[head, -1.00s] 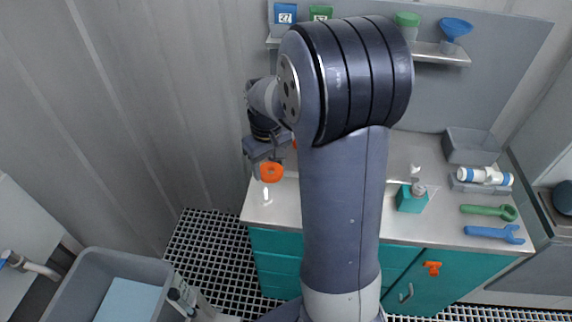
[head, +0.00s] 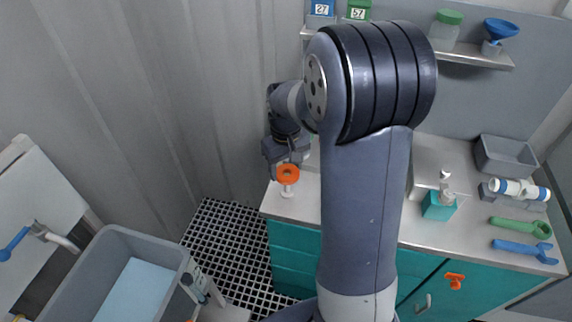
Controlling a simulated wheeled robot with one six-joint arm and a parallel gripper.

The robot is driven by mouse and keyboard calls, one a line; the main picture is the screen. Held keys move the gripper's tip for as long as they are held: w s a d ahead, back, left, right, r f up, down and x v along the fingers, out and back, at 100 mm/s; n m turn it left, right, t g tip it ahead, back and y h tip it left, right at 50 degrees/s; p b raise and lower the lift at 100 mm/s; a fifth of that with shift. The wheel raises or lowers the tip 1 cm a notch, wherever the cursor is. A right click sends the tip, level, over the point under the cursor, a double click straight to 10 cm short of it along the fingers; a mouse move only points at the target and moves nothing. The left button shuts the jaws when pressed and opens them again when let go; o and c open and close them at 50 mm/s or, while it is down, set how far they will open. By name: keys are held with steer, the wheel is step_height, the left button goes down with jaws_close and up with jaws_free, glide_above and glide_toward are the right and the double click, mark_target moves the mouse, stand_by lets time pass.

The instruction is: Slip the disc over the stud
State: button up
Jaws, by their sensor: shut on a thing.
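An orange disc (head: 288,174) with a hole in its middle is held by my gripper (head: 286,166) at the left end of the counter. My gripper is shut on the disc's far edge. A small white stud (head: 287,190) stands on the counter near its front left corner. In the head view the disc lies right over the stud's upper part. I cannot tell whether the stud's tip is inside the hole or the disc is only above or in front of it.
The counter (head: 384,225) carries a teal box (head: 439,205), a grey bin (head: 505,157), a white and blue cylinder (head: 519,189), a green wrench (head: 521,227) and a blue wrench (head: 524,250). A shelf (head: 470,56) holds containers. A grey tub (head: 60,275) stands lower left.

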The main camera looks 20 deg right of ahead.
mark_target(286, 181)
steer(key=shift+f+b, duration=2.25)
steer(key=shift+f, duration=0.9)
steer(key=shift+f, duration=0.2)
steer(key=o, duration=1.1)
step_height(286, 181, up, 11)
steer(key=shift+f, duration=0.1)
step_height(286, 181, down, 10)
steer(key=shift+r, duration=0.1)
